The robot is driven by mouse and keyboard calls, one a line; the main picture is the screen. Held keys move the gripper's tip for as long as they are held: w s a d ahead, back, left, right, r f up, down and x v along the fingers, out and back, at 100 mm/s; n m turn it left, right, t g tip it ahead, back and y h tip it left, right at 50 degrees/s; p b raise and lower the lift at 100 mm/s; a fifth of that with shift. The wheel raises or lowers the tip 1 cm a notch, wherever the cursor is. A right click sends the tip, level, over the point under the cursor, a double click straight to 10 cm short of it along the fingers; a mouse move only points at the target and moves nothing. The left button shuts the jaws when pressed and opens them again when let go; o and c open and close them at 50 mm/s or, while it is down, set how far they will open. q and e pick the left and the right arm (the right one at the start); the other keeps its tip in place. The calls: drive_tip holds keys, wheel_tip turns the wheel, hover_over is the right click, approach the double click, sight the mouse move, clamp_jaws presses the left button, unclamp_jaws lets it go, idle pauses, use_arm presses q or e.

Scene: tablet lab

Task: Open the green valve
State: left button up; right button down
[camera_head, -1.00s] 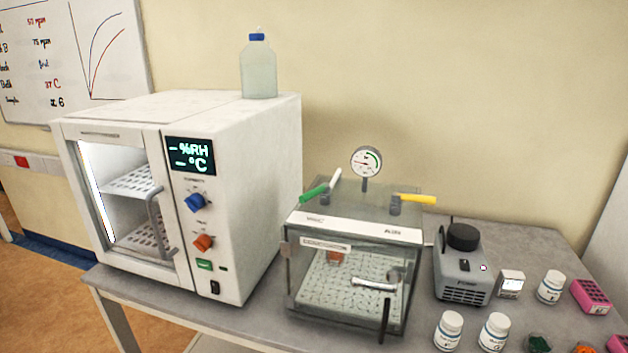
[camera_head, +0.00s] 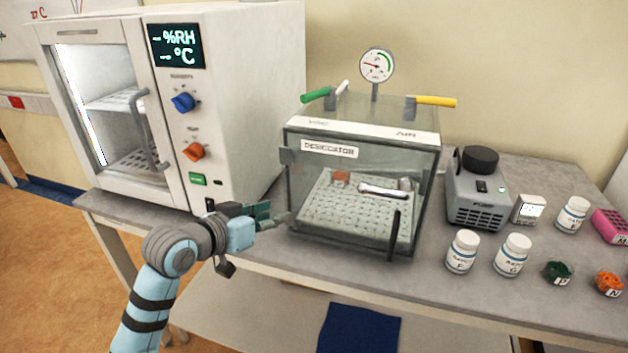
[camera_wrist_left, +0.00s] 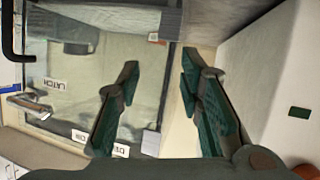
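The green valve (camera_head: 315,95) is a green handle on the top left of the clear desiccator (camera_head: 330,152), beside a white handle (camera_head: 342,88). Its handle points toward the front left. I cannot make it out in the left wrist view. My left gripper (camera_head: 278,217) is in front of the desiccator's lower left side, well below the green valve, near the gap beside the white cabinet. In the left wrist view its two green fingers stand apart and empty (camera_wrist_left: 160,66), facing the desiccator's front and that gap. My right gripper is not in view.
The white cabinet (camera_head: 255,95) with knobs stands close to the left of the desiccator. A yellow handle (camera_head: 436,101) and a gauge (camera_head: 377,65) are on the desiccator's top. A grey pump (camera_head: 478,192) and white bottles (camera_head: 462,251) stand to the right.

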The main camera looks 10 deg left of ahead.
sight(314, 96)
use_arm(q)
wheel_tip(314, 96, up, 20)
drive_tip(key=w+t+h, duration=0.2)
drive_tip(key=t+h, duration=0.1)
drive_tip(key=shift+m, duration=0.5)
drive_tip(key=x, duration=0.9)
drive_tip(key=p+x, duration=0.1)
drive_tip(key=x, duration=0.4)
drive_tip(key=shift+w+a+r, duration=0.2)
drive_tip(key=shift+w, duration=0.1)
clamp_jaws()
